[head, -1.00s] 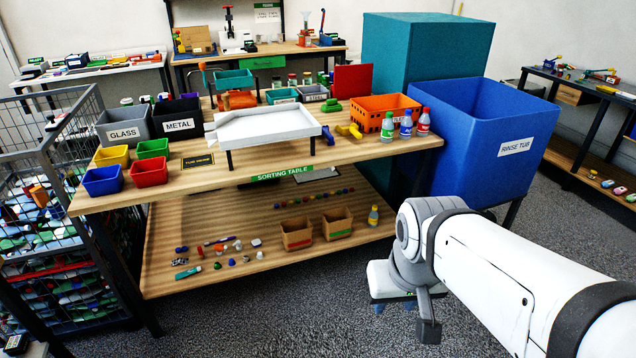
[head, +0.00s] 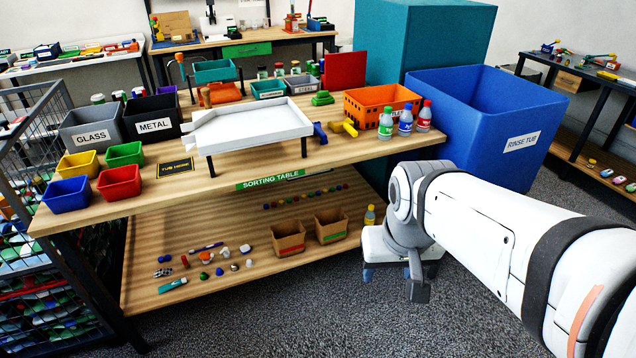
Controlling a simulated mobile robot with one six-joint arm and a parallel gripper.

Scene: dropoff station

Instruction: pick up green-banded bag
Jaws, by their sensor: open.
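The green-banded bag (head: 331,225) is an open brown paper bag standing upright on the lower shelf of the sorting table, near its right end. A green band runs along its lower front. A similar bag with a red band (head: 288,238) stands just left of it. My gripper (head: 400,272) hangs to the right of the bags, apart from them and in front of the shelf. It is open, and I see nothing held in it. Part of it is hidden behind my arm.
Small loose items lie left of the bags. The tabletop (head: 225,186) overhangs the shelf, with a table leg at the left. The blue rinse tub (head: 480,120) stands right. Grey floor in front is clear.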

